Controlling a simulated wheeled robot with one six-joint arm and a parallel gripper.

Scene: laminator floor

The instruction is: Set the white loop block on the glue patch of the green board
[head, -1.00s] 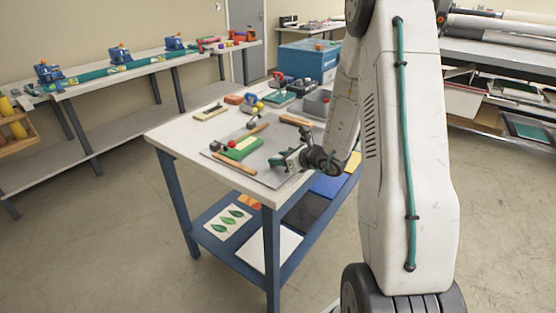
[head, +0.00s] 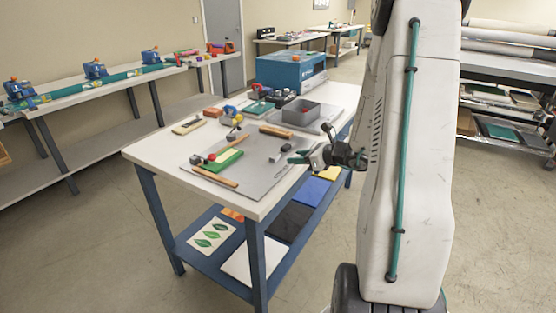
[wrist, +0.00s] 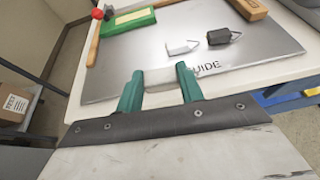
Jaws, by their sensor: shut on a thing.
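My gripper (wrist: 160,84) has green fingers and is shut on a small white block (wrist: 160,76); no loop shows on it from here. In the head view my gripper (head: 300,158) is at the right side of the grey plate. Another white block (wrist: 182,48) with a thin wire lies on the plate beyond the fingers, beside a dark block (wrist: 222,36) with a wire loop. The green board (head: 222,160) lies at the plate's left, apart from my gripper, with a pale patch on top. It shows at the top left of the wrist view (wrist: 138,22).
The grey plate (head: 262,178) lies on a white worktable. Wood-handled tools (head: 214,177) flank the green board. A red ball (wrist: 98,13) is beside it. A grey bin (head: 300,115) and a blue machine (head: 290,72) stand farther back. Floor is free right of the table.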

